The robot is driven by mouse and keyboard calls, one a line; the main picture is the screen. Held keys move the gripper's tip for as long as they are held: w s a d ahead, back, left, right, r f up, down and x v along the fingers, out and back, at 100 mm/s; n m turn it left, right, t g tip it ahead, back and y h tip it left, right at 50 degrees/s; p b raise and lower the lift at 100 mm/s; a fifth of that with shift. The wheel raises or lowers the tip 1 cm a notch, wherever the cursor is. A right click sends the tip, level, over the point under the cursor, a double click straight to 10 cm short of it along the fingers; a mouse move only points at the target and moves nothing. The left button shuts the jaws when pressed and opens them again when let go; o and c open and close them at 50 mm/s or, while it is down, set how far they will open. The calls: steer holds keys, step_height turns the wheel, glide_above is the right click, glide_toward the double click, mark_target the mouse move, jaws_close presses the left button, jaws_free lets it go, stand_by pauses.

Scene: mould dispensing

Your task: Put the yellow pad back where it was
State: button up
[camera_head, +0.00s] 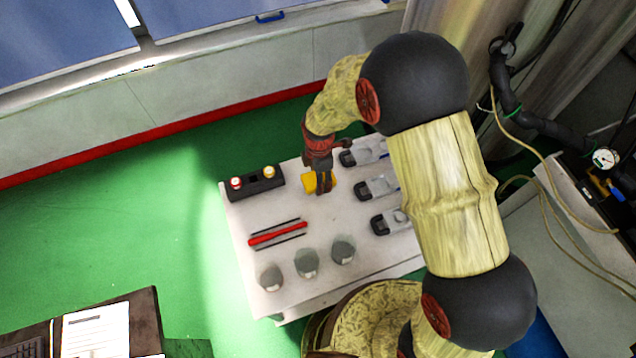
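The yellow pad (309,186) is at the back middle of the white table (243,225), just right of the black holder. My gripper (324,187) points down over the pad, its dark fingers covering part of it. The pad shows on both sides of the fingers. I cannot tell whether the fingers are closed on it, or whether the pad touches the table.
A black holder (254,184) with a red-topped and a yellow-topped button stands left of the pad. A red bar (278,233) lies in front. Several grey cups (307,262) line the front edge. Several grey-black devices (376,187) stand at the right.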

steer(key=shift+w+a+f, duration=0.15)
steer(key=shift+f, duration=0.25)
steer(key=shift+f+b, duration=0.35)
steer(key=shift+f, duration=1.05)
steer(key=shift+f, duration=0.15)
steer(key=o, duration=1)
